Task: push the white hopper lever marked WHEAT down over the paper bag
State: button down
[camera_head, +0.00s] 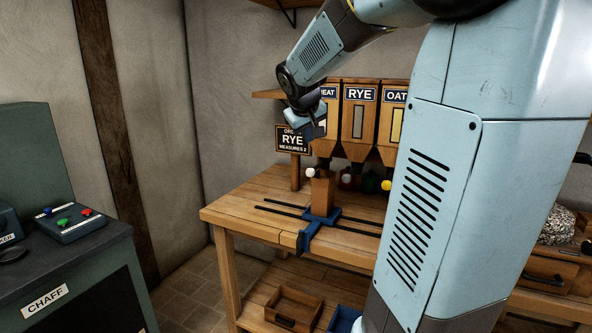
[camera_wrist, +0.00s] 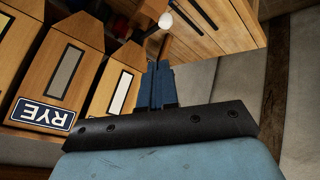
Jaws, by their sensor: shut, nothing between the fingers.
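The WHEAT hopper (camera_head: 328,92) is the leftmost of the wooden hoppers, its label partly covered by my arm. Its white lever knob (camera_head: 311,172) sits at the upper left of the open brown paper bag (camera_head: 323,192), which stands upright on a blue carriage (camera_head: 318,228). My gripper (camera_head: 316,130) is in front of the WHEAT hopper, above the white knob and apart from it. In the wrist view my gripper's fingers (camera_wrist: 157,80) are together and empty, and the white knob (camera_wrist: 165,20) lies beyond their tips.
An order sign (camera_head: 292,139) reads RYE, MEASURES 2. Dark rails run along the wooden table (camera_head: 240,212). A CHAFF cabinet (camera_head: 80,285) stands left.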

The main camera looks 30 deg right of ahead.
jog(key=h, duration=0.1)
send_over(309, 170)
jog(key=shift+f+n, duration=0.25)
jog(key=shift+n, duration=0.05)
jog(key=shift+f, duration=4.4)
jog(key=shift+f, duration=0.1)
jog(key=shift+f, duration=0.25)
